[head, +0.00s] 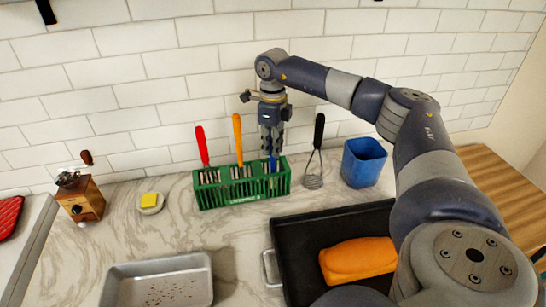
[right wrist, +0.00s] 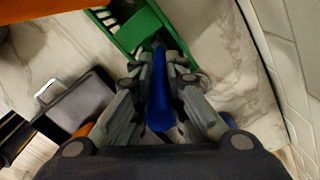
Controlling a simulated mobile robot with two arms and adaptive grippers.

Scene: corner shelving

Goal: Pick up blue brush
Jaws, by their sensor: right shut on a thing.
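The blue brush (head: 273,164) stands in the right part of the green rack (head: 240,196), with only a bit of its blue handle showing in the head view. In the right wrist view the blue handle (right wrist: 159,95) runs between my fingers, its lower end by the green rack (right wrist: 138,30). My right gripper (head: 272,150) points down from above the rack and is shut on the blue brush handle; it also shows in the right wrist view (right wrist: 160,72). The brush's lower end is hidden by the rack. My left gripper is not in view.
A red-handled tool (head: 202,145) and an orange-handled tool (head: 238,138) stand in the rack, left of my gripper. A black tray (head: 290,262) holds orange bread (head: 358,260) in front.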

